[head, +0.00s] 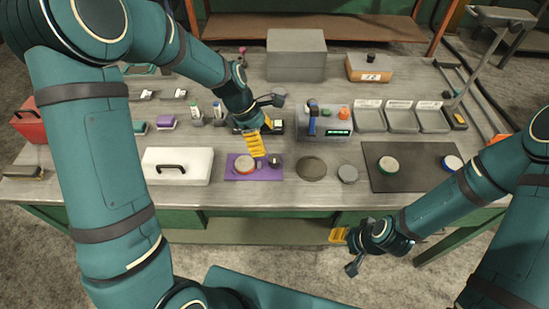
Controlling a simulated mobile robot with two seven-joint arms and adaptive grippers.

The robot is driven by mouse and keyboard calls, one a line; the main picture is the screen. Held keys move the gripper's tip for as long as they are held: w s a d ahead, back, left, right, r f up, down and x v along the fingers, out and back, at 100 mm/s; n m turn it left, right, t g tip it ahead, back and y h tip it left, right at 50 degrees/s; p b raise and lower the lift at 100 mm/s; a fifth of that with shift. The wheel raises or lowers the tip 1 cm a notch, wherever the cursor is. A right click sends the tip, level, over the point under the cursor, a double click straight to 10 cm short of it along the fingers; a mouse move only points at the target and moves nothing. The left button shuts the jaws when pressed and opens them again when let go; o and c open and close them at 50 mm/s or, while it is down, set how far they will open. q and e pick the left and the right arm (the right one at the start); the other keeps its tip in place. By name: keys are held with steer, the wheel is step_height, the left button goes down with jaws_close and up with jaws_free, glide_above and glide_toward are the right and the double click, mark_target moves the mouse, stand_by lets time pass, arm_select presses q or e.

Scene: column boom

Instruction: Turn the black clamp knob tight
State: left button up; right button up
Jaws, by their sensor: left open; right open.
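A small black knob (275,161) stands at the right end of a purple plate (233,174) near the front middle of the bench. It looks like the clamp knob, but it is small here. A round disc with a pale top (244,164) sits on the same plate, left of the knob. My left gripper (266,124) is open and empty, above and behind the plate. Its yellow finger pad hangs close behind the disc and knob, apparently clear of the knob. My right gripper (346,251) is open and empty, in front of the bench edge, away from the plate.
A white box with a black handle (178,166) stands left of the plate. Right are a dark round pad (312,168), a grey disc (347,174) and a dark mat (410,180). Behind are an instrument with a green display (325,124) and grey trays (402,119).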

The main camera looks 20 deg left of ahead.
mark_target(274, 158)
arm_select(q)
steer(key=b+x, duration=0.1)
steer(key=x, duration=0.7)
steer(key=shift+f, duration=0.1)
steer(key=c, duration=1.2)
